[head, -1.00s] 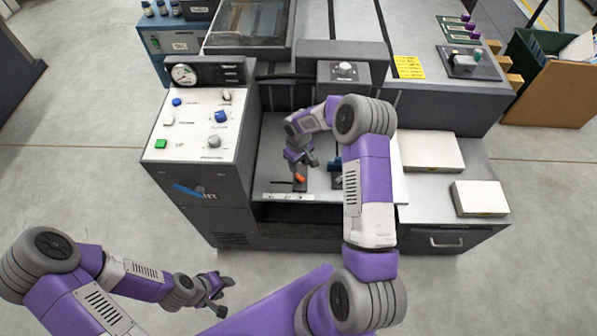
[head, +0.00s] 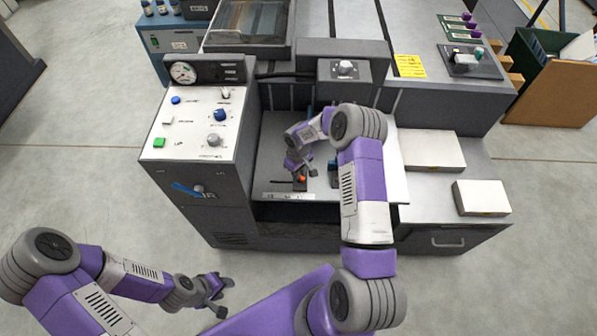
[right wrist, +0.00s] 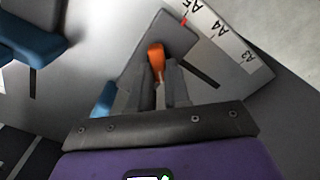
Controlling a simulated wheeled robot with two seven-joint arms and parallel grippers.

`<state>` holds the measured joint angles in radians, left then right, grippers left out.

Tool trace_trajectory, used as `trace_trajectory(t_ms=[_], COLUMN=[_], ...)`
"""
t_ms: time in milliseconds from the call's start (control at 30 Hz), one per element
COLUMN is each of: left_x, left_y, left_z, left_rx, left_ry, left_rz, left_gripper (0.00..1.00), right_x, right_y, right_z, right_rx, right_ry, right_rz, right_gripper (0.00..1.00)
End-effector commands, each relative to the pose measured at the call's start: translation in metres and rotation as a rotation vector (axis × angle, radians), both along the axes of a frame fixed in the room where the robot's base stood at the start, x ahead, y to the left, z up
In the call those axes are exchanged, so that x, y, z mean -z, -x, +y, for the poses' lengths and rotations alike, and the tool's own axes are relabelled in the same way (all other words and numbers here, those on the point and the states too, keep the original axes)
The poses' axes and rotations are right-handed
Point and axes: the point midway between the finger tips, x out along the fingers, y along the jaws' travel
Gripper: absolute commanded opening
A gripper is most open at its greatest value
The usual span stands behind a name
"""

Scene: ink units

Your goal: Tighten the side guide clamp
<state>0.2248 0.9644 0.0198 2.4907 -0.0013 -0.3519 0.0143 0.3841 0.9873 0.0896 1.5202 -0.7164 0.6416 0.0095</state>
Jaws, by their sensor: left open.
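The side guide clamp has an orange lever (head: 302,178) on a dark block, lying on the grey feed table near its front edge. In the right wrist view the orange lever (right wrist: 156,57) stands at the tips of my right gripper (right wrist: 160,80), partly between the two fingers. I cannot tell whether the fingers press on it. In the head view my right gripper (head: 298,166) is pointed down just above and behind the lever. A paper-size scale (right wrist: 228,37) marked A5, A4, A3 runs beside the clamp. My left gripper (head: 222,296) is open and empty, low over the floor.
A control panel (head: 197,125) with knobs, buttons and a gauge stands left of the feed table. A blue block (right wrist: 35,35) lies near the clamp. White paper stacks (head: 432,150) lie at the right. A drawer (head: 445,241) is below them.

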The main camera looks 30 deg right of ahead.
Motion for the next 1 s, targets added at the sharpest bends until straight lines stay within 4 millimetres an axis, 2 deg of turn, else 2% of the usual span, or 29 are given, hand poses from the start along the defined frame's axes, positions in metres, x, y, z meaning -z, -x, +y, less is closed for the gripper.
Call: trace_trajectory(t_ms=[467, 667, 1000], left_x=[0.005, 0.013, 0.027], left_y=[0.0, 0.0, 0.0], left_z=[0.0, 0.0, 0.0], left_rx=[0.0, 0.0, 0.0], left_ry=[0.0, 0.0, 0.0], left_rz=[0.0, 0.0, 0.0], left_gripper=[0.43, 0.43, 0.43], right_x=[0.001, 0.001, 0.001], right_y=[0.0, -0.001, -0.001], right_z=[0.0, -0.002, -0.004], right_rx=[0.062, 0.191, 0.507], right_ry=[0.001, 0.002, 0.002], right_rz=[0.0, -0.001, -0.001], right_gripper=[0.0, 0.0, 0.0])
